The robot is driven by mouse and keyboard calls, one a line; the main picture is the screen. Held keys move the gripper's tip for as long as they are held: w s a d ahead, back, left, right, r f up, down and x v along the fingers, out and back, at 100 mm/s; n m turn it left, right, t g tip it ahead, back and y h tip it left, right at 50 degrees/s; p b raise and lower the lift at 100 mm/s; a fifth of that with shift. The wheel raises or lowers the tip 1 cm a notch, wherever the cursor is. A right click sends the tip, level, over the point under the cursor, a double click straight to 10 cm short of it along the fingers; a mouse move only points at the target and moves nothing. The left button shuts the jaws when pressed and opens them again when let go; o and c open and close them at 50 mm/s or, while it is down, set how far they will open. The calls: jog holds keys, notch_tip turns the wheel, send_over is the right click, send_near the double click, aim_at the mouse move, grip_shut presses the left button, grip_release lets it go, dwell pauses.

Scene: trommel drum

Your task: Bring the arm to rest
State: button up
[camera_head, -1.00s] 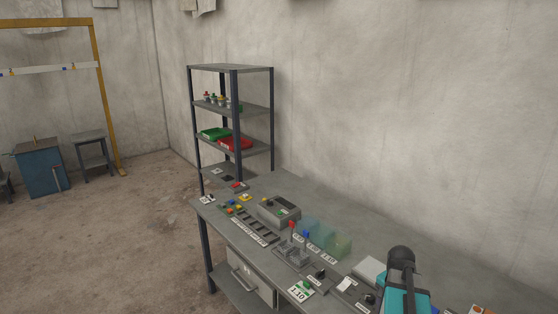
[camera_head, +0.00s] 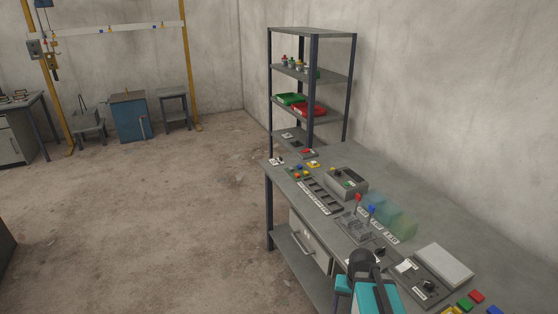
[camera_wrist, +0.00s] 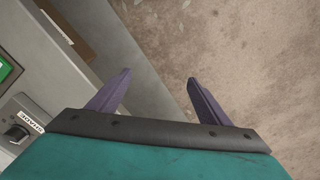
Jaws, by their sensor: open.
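My gripper (camera_wrist: 157,92) shows in the wrist view with two dark purple fingers spread apart. It is open and nothing is between the fingers. Below it in that view are the bench's edge and the brown floor. In the head view my teal and dark arm stands at the lower middle, in front of the workbench (camera_head: 395,176); its fingers cannot be made out there.
The bench holds a grey box (camera_head: 345,182), a slotted rack (camera_head: 321,196), translucent bins (camera_head: 390,215) and a white pad (camera_head: 444,264). A shelf unit (camera_head: 312,72) stands behind. A blue cabinet (camera_head: 130,116) is at the far left. The floor between is clear.

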jog(key=a+f+n, duration=0.2)
jog(key=a+n, duration=0.1)
jog(key=a, duration=0.4)
jog(key=s+f+g+b, duration=0.5)
jog(key=s+f+b, duration=0.6)
jog(key=s+f, duration=1.5)
notch_tip(320, 180, down, 4)
jog(key=shift+s+g+b, duration=0.3)
jog(key=shift+s+g, duration=0.1)
